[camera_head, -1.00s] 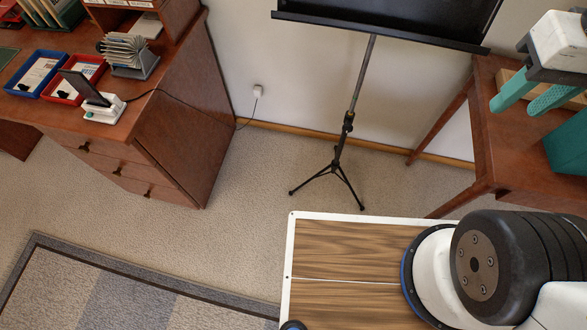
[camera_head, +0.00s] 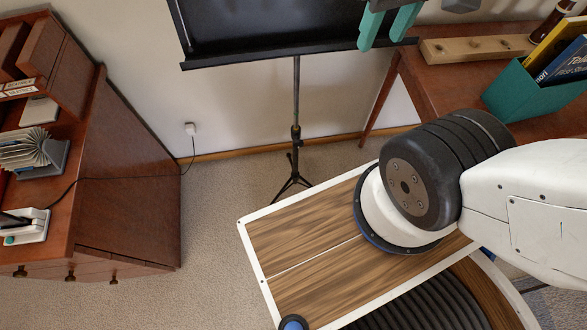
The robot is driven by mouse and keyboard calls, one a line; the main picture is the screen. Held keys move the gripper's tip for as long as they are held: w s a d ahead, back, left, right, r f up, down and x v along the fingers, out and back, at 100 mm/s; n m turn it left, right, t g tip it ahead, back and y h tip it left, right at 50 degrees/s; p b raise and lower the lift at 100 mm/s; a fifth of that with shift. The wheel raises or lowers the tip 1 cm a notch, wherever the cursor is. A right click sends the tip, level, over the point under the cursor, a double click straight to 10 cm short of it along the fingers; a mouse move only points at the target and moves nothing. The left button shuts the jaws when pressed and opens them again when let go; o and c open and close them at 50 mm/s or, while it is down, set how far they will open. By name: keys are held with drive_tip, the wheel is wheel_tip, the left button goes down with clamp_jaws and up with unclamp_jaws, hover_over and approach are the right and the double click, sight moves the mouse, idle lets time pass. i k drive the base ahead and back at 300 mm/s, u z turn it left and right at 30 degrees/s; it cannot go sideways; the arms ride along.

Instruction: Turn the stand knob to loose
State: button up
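A black music stand (camera_head: 260,32) stands against the wall at the upper middle, with its desk cut off by the top edge. Its thin pole (camera_head: 296,90) runs down to a dark collar with the small stand knob (camera_head: 296,133), too small here to tell its setting. The tripod legs are partly hidden behind my base. My gripper (camera_head: 392,28) shows two teal fingers at the top, to the right of the pole and in front of the desk's right end. The fingers are apart with nothing between them, well above the knob.
A brown desk (camera_head: 125,180) with a phone charger (camera_head: 28,226) and card file (camera_head: 35,150) is at left. A wooden table (camera_head: 445,80) at right bears a teal book box (camera_head: 520,95) and a wooden rail (camera_head: 475,48). Carpet (camera_head: 215,195) is free between desk and stand.

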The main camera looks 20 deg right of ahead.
sight(298, 143)
drive_tip(key=u, duration=2)
drive_tip(key=k, duration=0.85)
drive_tip(key=z, duration=0.95)
